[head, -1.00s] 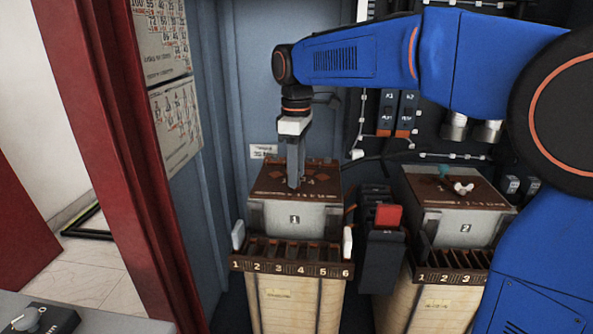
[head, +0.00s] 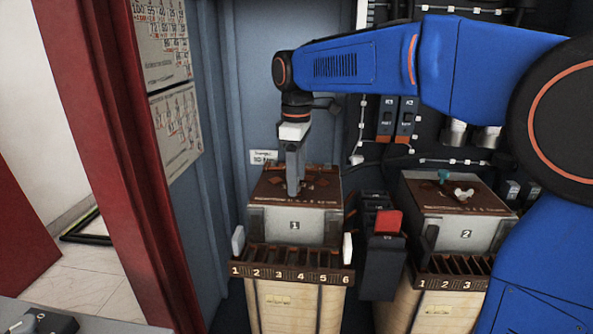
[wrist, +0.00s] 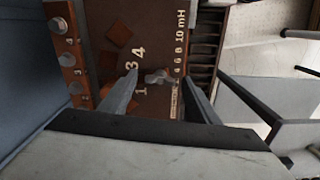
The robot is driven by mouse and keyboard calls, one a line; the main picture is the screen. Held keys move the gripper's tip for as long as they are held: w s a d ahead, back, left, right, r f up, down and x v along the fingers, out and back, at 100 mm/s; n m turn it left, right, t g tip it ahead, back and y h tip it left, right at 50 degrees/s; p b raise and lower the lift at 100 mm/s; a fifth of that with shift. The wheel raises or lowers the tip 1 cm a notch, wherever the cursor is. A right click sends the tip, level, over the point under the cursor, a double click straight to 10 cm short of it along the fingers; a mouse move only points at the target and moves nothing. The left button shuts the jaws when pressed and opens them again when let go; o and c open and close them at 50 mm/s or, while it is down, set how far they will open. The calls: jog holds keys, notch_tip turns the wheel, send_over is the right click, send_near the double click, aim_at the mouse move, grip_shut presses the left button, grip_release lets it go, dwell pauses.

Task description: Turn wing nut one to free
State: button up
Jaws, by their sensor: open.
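Wing nut one (wrist: 158,77) is a small metal wing nut on the brown top plate (wrist: 205,35) of unit 1, beside the printed digits. My gripper (wrist: 159,75) is open, with one finger on each side of the wing nut; I cannot tell whether either finger touches it. In the head view my gripper (head: 294,192) points straight down over the top of the grey unit 1 (head: 320,228) and hides the wing nut.
Unit 2 (head: 465,236) stands to the right, with a pale wing nut (head: 461,194) and a teal knob (head: 444,175) on top. A dark box with a red part (head: 388,220) stands between the units. A red post (head: 135,180) is at left.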

notch_tip(320, 180, up, 17)
jog(key=shift+r, duration=0.2)
dwell(0.4)
jog(key=s+d+f+m+t, duration=0.3)
jog(key=s+d+f+m, duration=0.8)
jog(key=s+d+f, duration=0.85)
jog(key=s+d+f+m+t, duration=0.1)
jog(key=s+d+f+m, duration=0.2)
jog(key=s+f, duration=0.5)
notch_tip(320, 180, down, 3)
jog(key=shift+s+d+f+t, duration=0.15)
jog(key=shift+s+f+t, duration=0.05)
jog(key=shift+s+t, duration=0.2)
